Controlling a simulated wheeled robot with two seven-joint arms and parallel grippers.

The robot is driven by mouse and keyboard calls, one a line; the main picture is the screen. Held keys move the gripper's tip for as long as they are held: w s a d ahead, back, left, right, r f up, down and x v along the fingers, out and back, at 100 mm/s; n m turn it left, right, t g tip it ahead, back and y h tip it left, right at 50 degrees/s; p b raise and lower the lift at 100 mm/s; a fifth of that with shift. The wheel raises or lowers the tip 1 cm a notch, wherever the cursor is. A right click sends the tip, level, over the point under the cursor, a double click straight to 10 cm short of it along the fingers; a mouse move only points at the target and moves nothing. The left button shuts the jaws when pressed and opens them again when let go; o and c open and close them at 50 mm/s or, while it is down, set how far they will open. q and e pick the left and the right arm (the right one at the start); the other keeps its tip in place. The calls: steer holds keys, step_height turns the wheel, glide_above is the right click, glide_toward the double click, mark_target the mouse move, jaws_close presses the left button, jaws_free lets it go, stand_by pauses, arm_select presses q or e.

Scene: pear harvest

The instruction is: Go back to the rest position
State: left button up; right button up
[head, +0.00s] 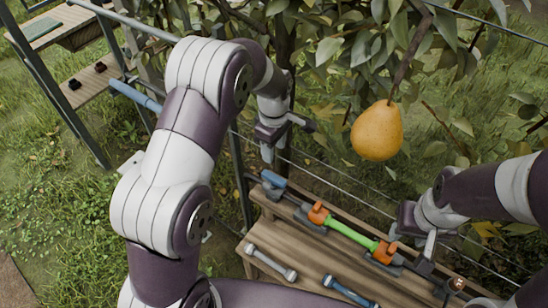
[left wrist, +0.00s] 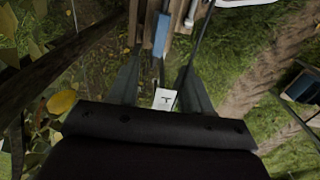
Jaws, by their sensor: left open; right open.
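My left gripper (head: 285,138) hangs in front of the tree's foliage, left of the pear, open and empty. In the left wrist view its two fingers (left wrist: 160,85) stand apart, with a small white tag and ground showing between them. My right gripper (head: 411,242) is open and empty near the right part of the wooden bench, below the pear. A ripe yellow-orange pear (head: 377,131) hangs from a branch between the two arms, apart from both grippers.
The wooden bench (head: 233,246) carries a green tool with orange ends (head: 348,232), a grey-ended tool (head: 270,263) and a blue-handled tool (head: 350,291). Trellis wires cross behind it. A wooden shelf rack (head: 88,86) stands at left. Grass lies open at lower left.

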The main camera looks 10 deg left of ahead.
arm_select(q)
steer(key=shift+r, duration=0.1)
stand_by(0.4)
steer(key=s+a+r+m, duration=0.2)
steer(key=s+m, duration=0.5)
steer(key=s, duration=0.2)
steer(key=s+a+r+m, duration=0.2)
steer(key=s+m, duration=0.5)
steer(key=s, duration=0.3)
steer(key=shift+m+t, duration=0.4)
